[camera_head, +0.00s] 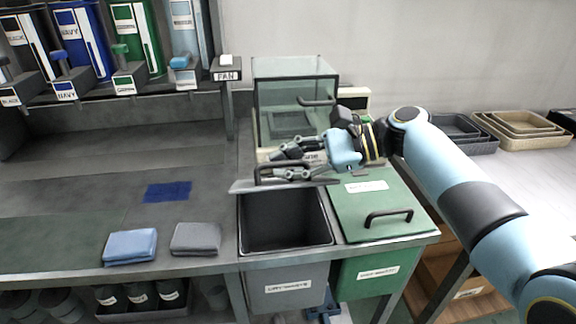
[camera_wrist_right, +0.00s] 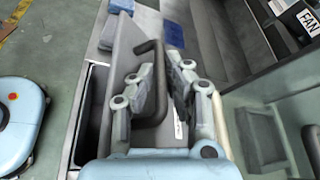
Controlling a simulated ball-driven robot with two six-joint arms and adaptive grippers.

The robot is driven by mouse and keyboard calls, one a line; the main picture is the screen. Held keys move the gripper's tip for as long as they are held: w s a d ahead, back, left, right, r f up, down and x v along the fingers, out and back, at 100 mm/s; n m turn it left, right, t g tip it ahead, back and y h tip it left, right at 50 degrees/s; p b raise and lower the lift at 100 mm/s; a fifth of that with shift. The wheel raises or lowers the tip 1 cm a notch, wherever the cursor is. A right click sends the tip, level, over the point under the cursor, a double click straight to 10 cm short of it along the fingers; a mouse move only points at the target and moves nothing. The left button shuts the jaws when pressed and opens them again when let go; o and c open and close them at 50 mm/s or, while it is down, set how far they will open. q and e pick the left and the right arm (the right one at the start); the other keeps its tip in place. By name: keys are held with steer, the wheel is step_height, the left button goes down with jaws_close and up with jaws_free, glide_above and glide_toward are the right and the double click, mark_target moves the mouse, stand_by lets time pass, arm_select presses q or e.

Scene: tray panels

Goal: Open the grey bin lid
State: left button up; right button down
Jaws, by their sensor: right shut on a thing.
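The grey bin lid (camera_head: 241,187) is raised and seen nearly edge-on above the back of the grey bin (camera_head: 285,281), whose dark inside is uncovered. My right gripper (camera_head: 272,172) is at the lid's dark handle and shut on it. In the right wrist view the handle (camera_wrist_right: 158,62) stands between the gripper's fingers (camera_wrist_right: 160,95), with the grey lid (camera_wrist_right: 124,62) beyond. Part of the handle is hidden by the fingers. My left gripper does not show.
The green bin's closed lid (camera_head: 384,216) is just right of the grey bin. A glass-sided box (camera_head: 294,82) stands behind. Folded blue cloth (camera_head: 130,247) and grey cloth (camera_head: 196,238) lie to the left. Stacked trays (camera_head: 520,127) are at the right.

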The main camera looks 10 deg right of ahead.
steer(key=shift+w+r, duration=0.15)
steer(key=shift+r, duration=0.05)
stand_by(0.3)
steer(key=c, duration=1.6)
jaws_free()
steer(key=shift+c, duration=0.2)
steer(key=v, duration=1.2)
steer(key=shift+c, duration=0.4)
